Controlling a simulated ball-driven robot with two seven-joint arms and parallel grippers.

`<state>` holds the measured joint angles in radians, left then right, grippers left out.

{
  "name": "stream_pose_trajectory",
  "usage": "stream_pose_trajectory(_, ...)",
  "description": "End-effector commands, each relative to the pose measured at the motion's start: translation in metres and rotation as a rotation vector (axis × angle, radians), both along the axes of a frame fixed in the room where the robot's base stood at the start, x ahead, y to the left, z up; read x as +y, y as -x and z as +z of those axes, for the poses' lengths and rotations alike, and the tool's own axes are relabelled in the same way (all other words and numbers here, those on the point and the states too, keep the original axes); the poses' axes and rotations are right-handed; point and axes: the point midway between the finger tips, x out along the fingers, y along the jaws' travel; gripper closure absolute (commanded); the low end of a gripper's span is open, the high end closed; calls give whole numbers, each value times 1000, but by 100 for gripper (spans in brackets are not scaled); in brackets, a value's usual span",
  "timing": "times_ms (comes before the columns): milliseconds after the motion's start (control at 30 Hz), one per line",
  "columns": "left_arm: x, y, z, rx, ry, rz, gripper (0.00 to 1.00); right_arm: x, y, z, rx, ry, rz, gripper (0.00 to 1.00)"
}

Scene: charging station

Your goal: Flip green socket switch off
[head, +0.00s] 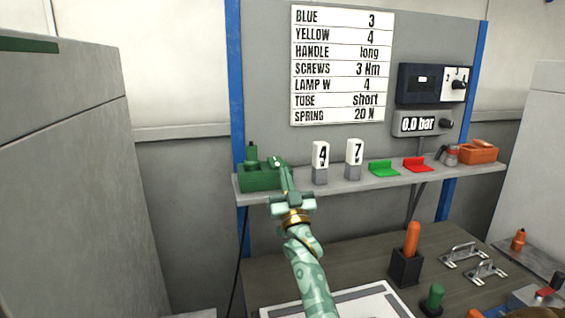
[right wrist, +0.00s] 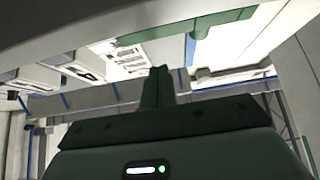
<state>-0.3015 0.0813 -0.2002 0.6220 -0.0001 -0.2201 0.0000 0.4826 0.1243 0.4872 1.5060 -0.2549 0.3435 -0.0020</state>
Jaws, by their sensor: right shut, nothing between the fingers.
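A green block-shaped unit (head: 258,180), probably the green socket, sits at the left end of the grey shelf. A green upright piece (head: 252,155) stands on it. My right gripper (head: 279,163) is shut and empty, at the right side of the green unit; I cannot tell whether it touches. The gripper hides part of the unit, and I cannot make out the switch or its position. In the right wrist view the shut fingers (right wrist: 170,82) point up towards a green surface (right wrist: 222,27), probably the same unit. My left gripper is not in view.
On the shelf (head: 338,186), right of my gripper, stand white number tags 4 (head: 320,157) and 7 (head: 353,152), then a green piece (head: 384,169), a red piece (head: 418,164) and an orange box (head: 478,152). A sign (head: 342,65) hangs above. The workbench (head: 350,253) lies below.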

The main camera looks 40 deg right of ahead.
Motion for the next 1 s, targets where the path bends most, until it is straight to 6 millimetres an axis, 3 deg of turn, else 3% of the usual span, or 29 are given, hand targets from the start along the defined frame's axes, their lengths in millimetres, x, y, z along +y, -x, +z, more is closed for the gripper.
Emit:
stream_pose_trajectory(133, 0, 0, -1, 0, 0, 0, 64, 8, 15, -20, 2, -1, 0, 100)
stream_pose_trajectory(300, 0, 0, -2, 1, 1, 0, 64, 13, 24, -29, -2, -1, 0, 100)
stream_pose_trajectory(1000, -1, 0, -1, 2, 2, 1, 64, 13, 25, -30, -2, 0, 0, 100)
